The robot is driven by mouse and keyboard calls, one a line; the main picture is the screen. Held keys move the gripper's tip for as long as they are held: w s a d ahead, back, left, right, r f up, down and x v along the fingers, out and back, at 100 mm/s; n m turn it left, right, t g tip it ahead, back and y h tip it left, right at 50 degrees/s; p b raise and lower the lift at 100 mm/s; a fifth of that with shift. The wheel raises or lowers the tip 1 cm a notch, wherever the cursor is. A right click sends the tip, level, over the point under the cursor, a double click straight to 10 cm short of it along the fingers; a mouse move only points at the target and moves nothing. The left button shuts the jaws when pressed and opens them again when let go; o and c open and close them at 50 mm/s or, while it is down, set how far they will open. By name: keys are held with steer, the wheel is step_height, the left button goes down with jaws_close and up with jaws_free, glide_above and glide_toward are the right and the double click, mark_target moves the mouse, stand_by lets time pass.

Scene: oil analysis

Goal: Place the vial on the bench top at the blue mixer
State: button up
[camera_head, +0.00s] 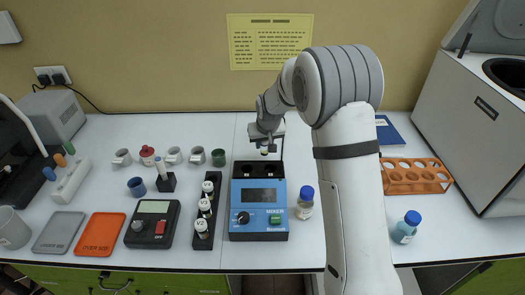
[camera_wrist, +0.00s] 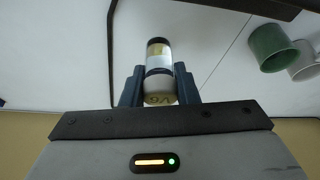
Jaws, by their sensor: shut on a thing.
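My gripper (camera_wrist: 160,90) is shut on a vial (camera_wrist: 158,57). The vial has a pale cap with lettering, a white label and a dark far end. In the head view the vial (camera_head: 264,150) shows small and partly hidden under my gripper (camera_head: 265,143). It is behind the blue mixer (camera_head: 258,227), near its back edge and apart from the bench. The mixer stands on the white bench top (camera_head: 285,262), with a dark display, a knob and dark round openings in its rear top part.
A black rack (camera_head: 207,258) of several white-capped vials stands left of the mixer. A blue-capped bottle (camera_head: 304,203) stands close to its right. Several cups, including a green one (camera_head: 218,157), stand behind left. Bare bench lies in front of the mixer.

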mark_target(264, 152)
steer(key=shift+s+f, duration=0.1)
steer(key=shift+f, duration=2)
steer(key=o, duration=1.1)
steer(key=shift+c, duration=0.2)
steer(key=b+v, duration=0.1)
steer(key=v, duration=1.1)
steer(key=s+d+r+m, duration=0.1)
steer(key=s+d+r, duration=0.3)
steer(key=s, duration=0.3)
steer(key=s+d+r, duration=0.3)
steer(key=s+d, duration=0.1)
steer(key=s, duration=0.3)
steer(key=s+d, duration=0.2)
steer(key=s, duration=0.7)
steer(key=s+d+m+g+h, duration=0.1)
steer(key=s+d, duration=0.2)
steer(key=s, duration=0.7)
steer(key=shift+m, duration=0.3)
steer(key=shift+d, duration=0.15)
